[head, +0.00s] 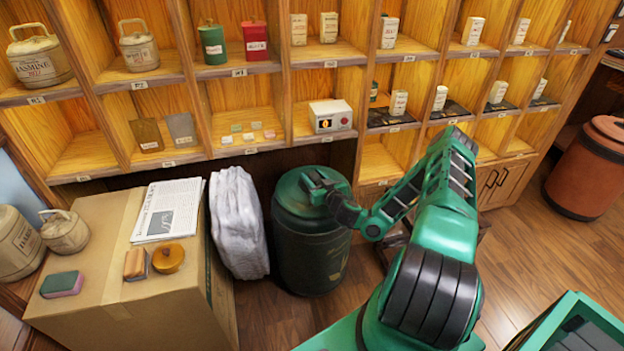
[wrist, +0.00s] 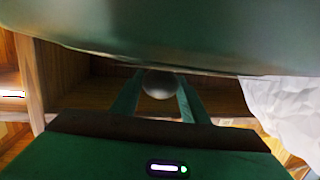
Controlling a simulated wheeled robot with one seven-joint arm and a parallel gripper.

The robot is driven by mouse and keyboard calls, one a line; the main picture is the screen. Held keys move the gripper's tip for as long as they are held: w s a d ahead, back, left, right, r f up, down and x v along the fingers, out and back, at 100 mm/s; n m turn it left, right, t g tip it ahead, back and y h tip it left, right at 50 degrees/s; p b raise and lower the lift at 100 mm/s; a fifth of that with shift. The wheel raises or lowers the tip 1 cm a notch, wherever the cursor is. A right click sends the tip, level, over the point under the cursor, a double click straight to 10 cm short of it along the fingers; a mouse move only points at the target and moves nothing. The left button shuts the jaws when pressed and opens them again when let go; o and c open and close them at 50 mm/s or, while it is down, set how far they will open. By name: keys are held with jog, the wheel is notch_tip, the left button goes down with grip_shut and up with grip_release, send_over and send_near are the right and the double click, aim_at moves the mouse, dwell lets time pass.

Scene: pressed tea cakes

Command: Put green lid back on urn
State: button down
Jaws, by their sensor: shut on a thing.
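The green urn (head: 308,262) stands on the floor beside the cardboard box, below the shelves. The green lid (head: 290,197) is at the urn's mouth, roughly level; I cannot tell whether it is fully seated or slightly above the rim. My gripper (head: 318,182) is over the lid and shut on its knob. In the wrist view, the broad lid (wrist: 165,35) fills the top, and its round knob (wrist: 159,86) sits between my two fingers. My gripper hides part of the lid in the head view.
A white crumpled sack (head: 238,222) stands just left of the urn. The cardboard box (head: 160,307) holds a newspaper (head: 168,210), a sponge (head: 62,284) and small items. Shelves (head: 270,95) rise behind. A brown urn (head: 590,168) stands far right. Wooden floor (head: 525,240) is clear at right.

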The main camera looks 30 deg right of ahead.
dwell(0.3)
jog(key=c, duration=1)
grip_release()
jog(key=shift+f, duration=0.15)
